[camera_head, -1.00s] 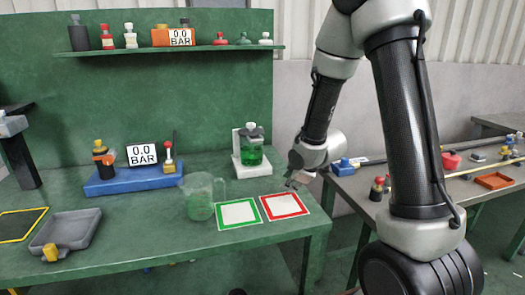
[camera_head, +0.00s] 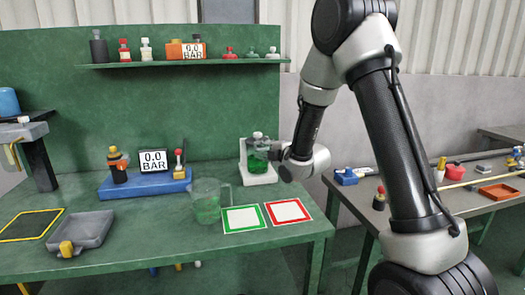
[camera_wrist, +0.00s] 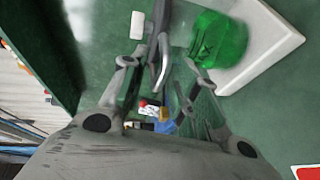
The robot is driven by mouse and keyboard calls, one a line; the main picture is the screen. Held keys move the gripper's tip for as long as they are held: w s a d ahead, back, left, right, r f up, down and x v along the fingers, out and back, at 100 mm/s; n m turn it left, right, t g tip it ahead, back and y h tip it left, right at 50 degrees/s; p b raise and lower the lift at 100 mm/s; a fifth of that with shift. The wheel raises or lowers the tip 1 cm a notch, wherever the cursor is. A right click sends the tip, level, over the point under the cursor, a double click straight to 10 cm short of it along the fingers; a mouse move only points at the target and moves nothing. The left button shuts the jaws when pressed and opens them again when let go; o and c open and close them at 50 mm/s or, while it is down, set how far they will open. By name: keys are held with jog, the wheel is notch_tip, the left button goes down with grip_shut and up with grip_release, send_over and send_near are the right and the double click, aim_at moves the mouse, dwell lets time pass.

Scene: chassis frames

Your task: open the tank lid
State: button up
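The tank (camera_head: 258,160) is a small clear vessel of green liquid with a grey top (camera_head: 257,139). It stands on a white base (camera_head: 262,178) at the back right of the green bench. My gripper (camera_head: 278,154) is just right of the tank, close to its upper part; whether they touch cannot be told. In the wrist view, the fingers of my gripper (camera_wrist: 160,64) are spread apart. The green tank body (camera_wrist: 218,40) shows beyond the right finger. A dark grey bent bar (camera_wrist: 162,50) shows between the fingertips; whether it belongs to the lid is unclear.
A glass jug (camera_head: 207,203) stands left of the green-framed (camera_head: 244,219) and red-framed (camera_head: 288,212) squares. A blue stand (camera_head: 145,184) with a gauge is further left. A shelf (camera_head: 190,63) with bottles is above. A second bench (camera_head: 480,200) is at right.

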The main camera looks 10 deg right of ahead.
jog(key=shift+w+a+f, duration=0.15)
jog(key=shift+w+a, duration=0.05)
jog(key=shift+w, duration=0.2)
grip_shut()
